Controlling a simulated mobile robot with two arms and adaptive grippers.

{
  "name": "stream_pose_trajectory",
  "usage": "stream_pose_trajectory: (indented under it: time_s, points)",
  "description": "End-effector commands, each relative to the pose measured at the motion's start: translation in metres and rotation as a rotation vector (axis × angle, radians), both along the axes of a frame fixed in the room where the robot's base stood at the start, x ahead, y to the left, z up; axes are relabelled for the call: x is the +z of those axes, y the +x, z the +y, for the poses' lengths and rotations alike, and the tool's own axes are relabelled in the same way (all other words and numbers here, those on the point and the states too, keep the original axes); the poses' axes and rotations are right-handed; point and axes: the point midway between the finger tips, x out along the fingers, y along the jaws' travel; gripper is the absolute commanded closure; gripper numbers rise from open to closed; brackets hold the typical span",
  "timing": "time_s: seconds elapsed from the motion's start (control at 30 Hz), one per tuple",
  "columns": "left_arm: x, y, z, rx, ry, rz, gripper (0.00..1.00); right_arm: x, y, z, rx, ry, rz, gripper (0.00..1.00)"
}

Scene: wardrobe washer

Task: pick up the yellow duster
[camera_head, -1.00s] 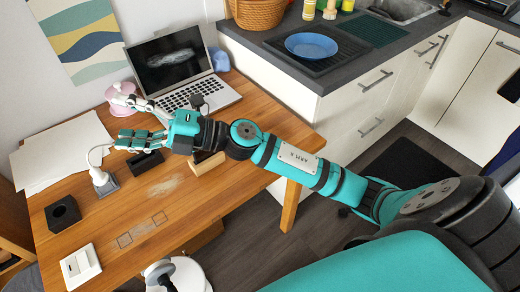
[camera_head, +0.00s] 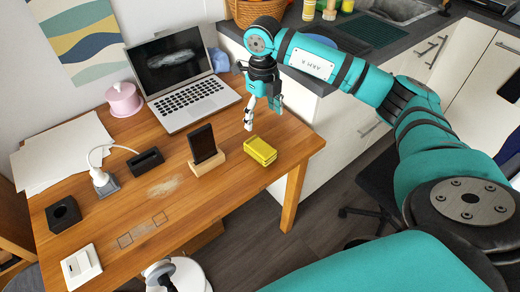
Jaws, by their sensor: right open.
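The yellow duster (camera_head: 260,151) is a small yellow block lying on the wooden table (camera_head: 222,192) near its right end. My right gripper (camera_head: 260,118) hangs above the table just behind the duster, fingers pointing down. It is open and empty, and apart from the duster as far as I can see. My left gripper is not in view.
A phone on a wooden stand (camera_head: 204,150) is left of the duster. A laptop (camera_head: 183,85), a pink pot (camera_head: 123,100) and a black holder (camera_head: 146,160) stand further left. The kitchen counter (camera_head: 315,78) is behind. The table's front middle is mostly clear.

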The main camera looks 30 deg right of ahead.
Motion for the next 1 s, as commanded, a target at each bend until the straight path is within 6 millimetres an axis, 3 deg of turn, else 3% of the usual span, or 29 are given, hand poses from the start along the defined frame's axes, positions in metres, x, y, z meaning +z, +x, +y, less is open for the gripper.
stream_pose_trajectory:
  time_s: [0.3,0.57,0.8,1.0]
  points:
    - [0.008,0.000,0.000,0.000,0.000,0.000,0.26,-0.065,0.000,0.001,0.001,0.003,0.002,0.20]
    - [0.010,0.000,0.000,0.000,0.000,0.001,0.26,-0.085,0.001,0.002,0.002,0.004,-0.001,0.20]
    - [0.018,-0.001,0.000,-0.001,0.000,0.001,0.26,-0.119,0.004,0.005,0.001,0.004,0.002,0.20]
    - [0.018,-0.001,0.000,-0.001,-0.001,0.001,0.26,-0.134,0.004,0.005,0.002,0.004,0.000,0.20]
